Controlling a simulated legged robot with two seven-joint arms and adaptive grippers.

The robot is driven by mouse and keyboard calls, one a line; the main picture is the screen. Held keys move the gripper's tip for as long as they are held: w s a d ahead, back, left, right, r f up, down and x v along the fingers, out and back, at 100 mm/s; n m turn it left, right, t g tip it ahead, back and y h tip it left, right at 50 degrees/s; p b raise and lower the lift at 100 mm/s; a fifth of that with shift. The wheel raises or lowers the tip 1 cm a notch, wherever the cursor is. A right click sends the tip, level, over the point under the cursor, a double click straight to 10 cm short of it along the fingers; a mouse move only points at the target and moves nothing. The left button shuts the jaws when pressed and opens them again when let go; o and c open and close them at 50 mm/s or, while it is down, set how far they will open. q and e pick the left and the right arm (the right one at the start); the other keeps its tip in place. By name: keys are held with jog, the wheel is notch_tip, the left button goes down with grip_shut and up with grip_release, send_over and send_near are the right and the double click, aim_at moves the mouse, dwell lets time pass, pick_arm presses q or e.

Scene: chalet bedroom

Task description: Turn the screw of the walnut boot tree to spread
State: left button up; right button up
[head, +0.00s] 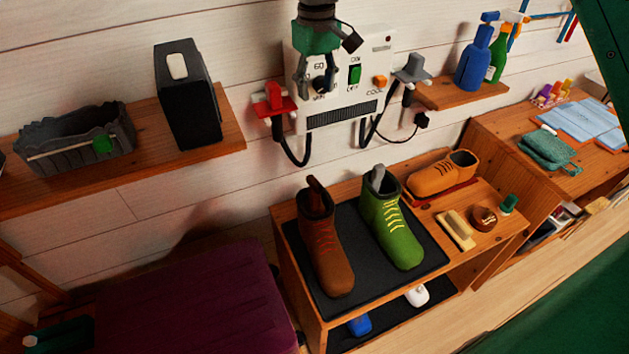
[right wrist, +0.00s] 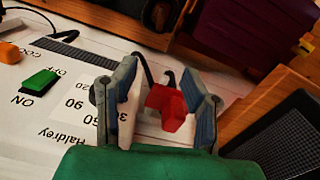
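A brown boot (head: 326,244) with red laces stands upright on the black mat (head: 322,301). A brown wooden piece (head: 315,187), perhaps the walnut boot tree, sticks out of its top; I cannot make out its screw. My right gripper (head: 317,82) is high above the boots, in front of the white wall unit's dial (head: 321,87). In the right wrist view its two fingers (right wrist: 159,112) stand apart with nothing held; a red nozzle (right wrist: 168,106) shows beyond them. My left gripper is not in view.
A green boot (head: 394,225) with a grey insert stands right of the brown one. A tan shoe (head: 441,174), a brush (head: 457,230) and a round tin (head: 484,217) are farther right. The wall unit (head: 375,47) has nozzles and hanging hoses above the boots.

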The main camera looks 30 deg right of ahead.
jog(key=shift+a+r, duration=0.15)
jog(key=shift+a, duration=0.05)
jog(key=b, duration=0.5)
send_over(314, 181)
notch_tip(314, 181, down, 16)
notch_tip(314, 181, down, 12)
jog(key=shift+d+p, duration=0.1)
jog(key=shift+p, duration=0.55)
jog(key=shift+w, duration=0.1)
grip_shut()
